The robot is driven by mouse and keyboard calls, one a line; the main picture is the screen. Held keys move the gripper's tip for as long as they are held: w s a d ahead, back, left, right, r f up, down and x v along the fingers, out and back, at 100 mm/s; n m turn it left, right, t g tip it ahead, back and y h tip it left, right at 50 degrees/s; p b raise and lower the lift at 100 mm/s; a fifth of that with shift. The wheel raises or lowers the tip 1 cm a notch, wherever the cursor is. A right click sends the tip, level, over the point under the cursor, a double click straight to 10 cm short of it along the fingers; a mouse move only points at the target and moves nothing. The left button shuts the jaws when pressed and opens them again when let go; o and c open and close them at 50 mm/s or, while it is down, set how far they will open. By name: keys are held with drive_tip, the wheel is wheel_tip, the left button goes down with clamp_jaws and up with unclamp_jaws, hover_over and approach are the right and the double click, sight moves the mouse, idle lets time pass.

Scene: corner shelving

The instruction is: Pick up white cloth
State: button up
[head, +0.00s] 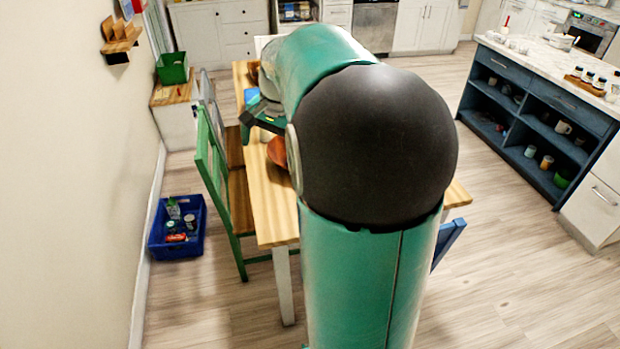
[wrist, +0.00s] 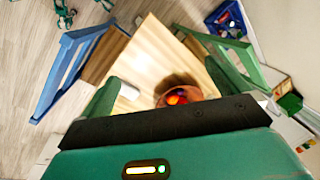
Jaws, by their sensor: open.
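A small white item (wrist: 129,90), possibly the white cloth, lies on the wooden table (wrist: 150,48) in the wrist view, close to the left finger. It is too small and blurred to be sure. In the head view my arm hides that part of the table (head: 272,210). My gripper (wrist: 160,78) is open above the table, with its two green fingers spread and nothing seen held between them. In the head view it shows partly, as a dark green shape (head: 262,115) left of my arm.
A brown bowl (wrist: 200,90) with red and orange contents sits near the right finger. A green chair (head: 207,165) and a blue chair (head: 448,238) flank the table. A blue bin (head: 177,245) stands by the wall. Floor right of the table is clear up to the blue island (head: 540,100).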

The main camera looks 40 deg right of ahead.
drive_tip(key=s+d+f+m+y, duration=0.15)
drive_tip(key=d+f+m, duration=0.35)
drive_tip(key=d, duration=0.5)
drive_tip(key=s+d+f+m+y, duration=0.1)
drive_tip(key=s+d+f+m, duration=0.15)
drive_tip(key=d+f, duration=0.65)
drive_tip(key=s+d+f+m+y, duration=0.15)
drive_tip(key=d+f+m, duration=0.3)
drive_tip(key=d, duration=0.65)
drive_tip(key=shift+h, duration=0.6)
drive_tip(key=x, duration=1.4)
drive_tip(key=shift+d, duration=0.1)
drive_tip(key=shift+c, duration=0.4)
drive_tip(key=c, duration=0.5)
